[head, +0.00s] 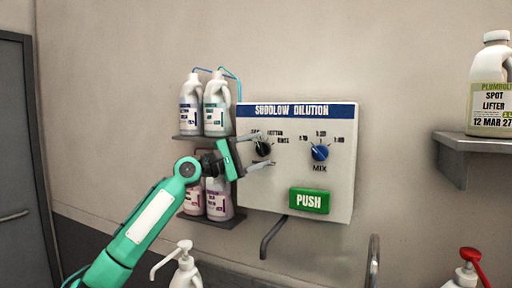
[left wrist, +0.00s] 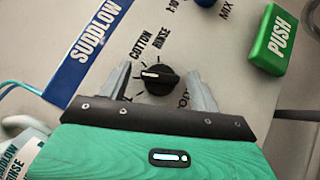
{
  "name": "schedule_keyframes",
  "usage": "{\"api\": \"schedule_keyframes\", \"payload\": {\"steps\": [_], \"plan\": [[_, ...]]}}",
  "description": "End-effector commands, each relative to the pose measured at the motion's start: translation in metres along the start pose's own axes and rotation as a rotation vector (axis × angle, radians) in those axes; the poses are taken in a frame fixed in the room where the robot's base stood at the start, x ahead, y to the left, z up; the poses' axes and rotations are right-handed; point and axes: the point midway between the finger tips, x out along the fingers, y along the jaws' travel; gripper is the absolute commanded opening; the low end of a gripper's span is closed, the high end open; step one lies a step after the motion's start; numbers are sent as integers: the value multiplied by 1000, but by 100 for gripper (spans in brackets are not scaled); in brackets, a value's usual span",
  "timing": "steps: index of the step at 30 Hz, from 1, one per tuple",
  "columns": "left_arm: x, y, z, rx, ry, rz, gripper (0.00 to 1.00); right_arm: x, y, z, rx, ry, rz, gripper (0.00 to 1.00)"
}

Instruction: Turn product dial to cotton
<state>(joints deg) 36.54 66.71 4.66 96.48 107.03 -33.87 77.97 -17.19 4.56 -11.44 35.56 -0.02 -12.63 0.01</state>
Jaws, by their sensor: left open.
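The product dial is a black round knob (head: 263,148) on the white Suddlow Dilution panel (head: 330,205). In the left wrist view the dial (left wrist: 160,82) has a white pointer mark aimed to the left of the picture. The COTTON label (left wrist: 141,42) and RINSE label stand above the knob there. The pointer is aimed away from COTTON, toward the side with the left finger. Another label is partly hidden by the right-hand finger. My left gripper (head: 267,148) is open, with one finger on each side of the knob; the wrist view shows gaps beside it (left wrist: 158,68). My right gripper is not in view.
A blue MIX dial (head: 320,152) and green PUSH button (head: 309,201) share the panel. Bottles (head: 216,105) stand on a rack to the left, close to my gripper. A spout (head: 270,236) hangs below. A shelf (head: 475,144) with a jug (head: 491,85) is at right.

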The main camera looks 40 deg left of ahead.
Motion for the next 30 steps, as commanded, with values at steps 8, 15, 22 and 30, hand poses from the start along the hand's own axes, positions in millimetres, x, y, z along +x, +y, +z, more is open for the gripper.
{"api": "schedule_keyframes", "payload": {"steps": [8, 15, 22, 30], "plan": [[1, -1, 0, 0, 0, 0, 60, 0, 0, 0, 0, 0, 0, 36], [0, -1, 0, 0, 0, -1, 19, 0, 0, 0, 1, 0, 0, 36], [1, 1, 0, 16, 0, -17, 19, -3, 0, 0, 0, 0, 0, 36], [2, 5, 1, 112, 0, -114, 19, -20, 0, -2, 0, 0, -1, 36]]}}
